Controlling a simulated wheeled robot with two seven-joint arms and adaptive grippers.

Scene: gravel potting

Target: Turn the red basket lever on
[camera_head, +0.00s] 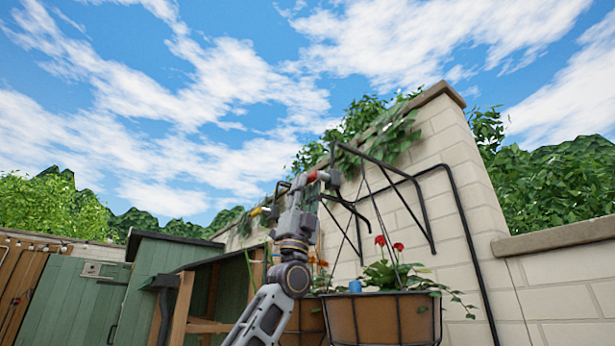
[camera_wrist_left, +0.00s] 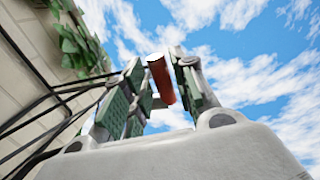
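The red lever (camera_head: 317,176) sits high by the wall, at the black hanging frame above the planted baskets. In the left wrist view it is a short red cylinder (camera_wrist_left: 161,82) between the fingers. My left gripper (camera_head: 310,190) is raised up to the lever, its fingers pointing upward. The fingers (camera_wrist_left: 160,85) stand apart on either side of the lever, with a gap at least on the left side. Whether the right finger touches it, I cannot tell. The lever's far end and mount are hidden. My right gripper is not in view.
A basket (camera_head: 383,318) with red flowers hangs at the right, with another partly behind my arm. A yellow lever (camera_head: 257,211) is left of the gripper. Black metal brackets (camera_head: 420,205) and the brick wall (camera_head: 455,150) are close by on the right. Open sky lies above.

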